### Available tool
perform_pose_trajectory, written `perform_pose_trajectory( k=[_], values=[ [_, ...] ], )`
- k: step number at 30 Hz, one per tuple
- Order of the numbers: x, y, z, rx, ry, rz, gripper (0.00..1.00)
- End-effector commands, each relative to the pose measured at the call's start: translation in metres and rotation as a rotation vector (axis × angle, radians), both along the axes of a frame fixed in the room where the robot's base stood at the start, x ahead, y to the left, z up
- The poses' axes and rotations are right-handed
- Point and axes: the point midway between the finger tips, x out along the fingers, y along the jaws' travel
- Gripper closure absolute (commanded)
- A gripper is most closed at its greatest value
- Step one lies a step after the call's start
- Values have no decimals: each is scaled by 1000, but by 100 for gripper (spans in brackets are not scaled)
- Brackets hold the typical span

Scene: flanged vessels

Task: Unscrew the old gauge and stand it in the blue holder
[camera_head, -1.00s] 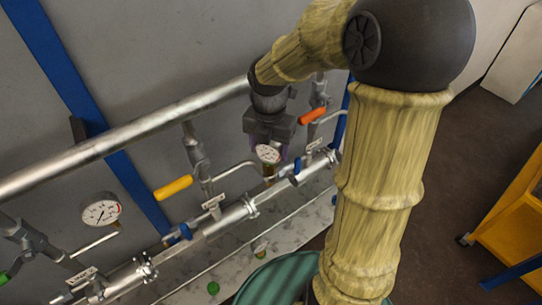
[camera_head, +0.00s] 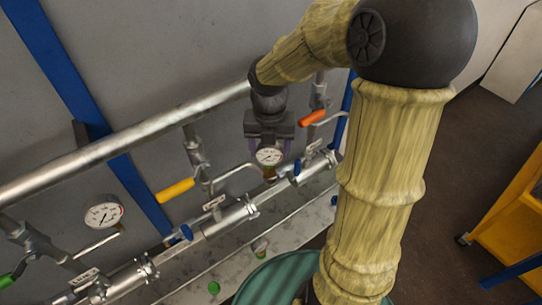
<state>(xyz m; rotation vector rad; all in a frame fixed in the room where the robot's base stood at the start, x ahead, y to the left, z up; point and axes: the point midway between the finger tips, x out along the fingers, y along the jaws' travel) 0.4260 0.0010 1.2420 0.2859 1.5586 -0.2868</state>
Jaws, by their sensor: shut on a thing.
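The gauge (camera_head: 269,156), round with a white dial, is at the far pipe run. My gripper (camera_head: 269,143) comes down from above and is shut on it, with dark jaws around its upper part and the dial facing the camera. A brass-coloured stem shows under the dial; I cannot tell whether it still sits in its fitting. A second white-dial gauge (camera_head: 103,212) stands on the left pipe run, apart from my gripper. I cannot make out a blue holder; my arm hides part of the right side.
A yellow valve handle (camera_head: 175,190) and an orange handle (camera_head: 312,118) stick out near the gauge. A long rail (camera_head: 120,141) runs along the wall. A yellow cart (camera_head: 510,225) stands right.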

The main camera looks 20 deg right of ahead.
Motion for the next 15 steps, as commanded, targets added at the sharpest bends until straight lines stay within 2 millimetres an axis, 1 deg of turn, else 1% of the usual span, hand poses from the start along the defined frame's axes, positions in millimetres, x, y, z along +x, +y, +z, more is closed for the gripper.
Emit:
perform_pose_trajectory(
  k=[1,15],
  values=[
    [4,1,9,-1,-16,0,91],
    [4,1,19,-1,-18,1,92]
  ],
)
